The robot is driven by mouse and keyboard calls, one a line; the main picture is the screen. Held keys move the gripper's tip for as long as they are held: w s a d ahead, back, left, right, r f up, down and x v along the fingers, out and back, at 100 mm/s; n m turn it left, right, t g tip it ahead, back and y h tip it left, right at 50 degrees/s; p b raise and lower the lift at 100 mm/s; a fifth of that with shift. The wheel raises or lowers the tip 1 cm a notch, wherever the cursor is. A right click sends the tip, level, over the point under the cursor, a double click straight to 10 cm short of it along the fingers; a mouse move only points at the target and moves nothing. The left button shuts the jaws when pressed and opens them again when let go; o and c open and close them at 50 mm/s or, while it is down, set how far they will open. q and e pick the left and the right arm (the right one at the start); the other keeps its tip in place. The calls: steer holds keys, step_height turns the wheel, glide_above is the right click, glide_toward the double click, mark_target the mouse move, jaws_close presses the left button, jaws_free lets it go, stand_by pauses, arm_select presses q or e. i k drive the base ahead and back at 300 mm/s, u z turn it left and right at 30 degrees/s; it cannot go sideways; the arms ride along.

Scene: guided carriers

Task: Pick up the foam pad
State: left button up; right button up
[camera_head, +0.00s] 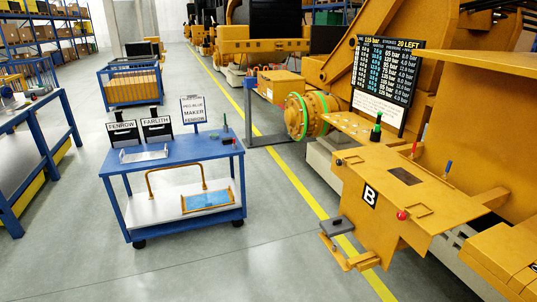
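No gripper of mine shows in the head view. I cannot tell for sure which thing is the foam pad. A flat light-blue piece (208,199) lies in a yellow-framed tray on the lower shelf of the blue cart (184,152). A flat dark grey block (337,226) sits on a small yellow bracket at the front of the yellow machine marked B (395,185). Small dark and green items (226,139) lie at the right of the cart's top.
Black bins labelled FENROW (123,134) and FAMLITH (157,129), a sign (193,108) and a metal tray (143,153) stand on the cart. A blue bench (40,130) is at left. Grey floor (190,270) in front is clear; a yellow line (310,200) runs beside the machine.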

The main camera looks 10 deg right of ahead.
mark_target(331, 227)
steer(key=i, duration=1.95)
steer(key=z, duration=1)
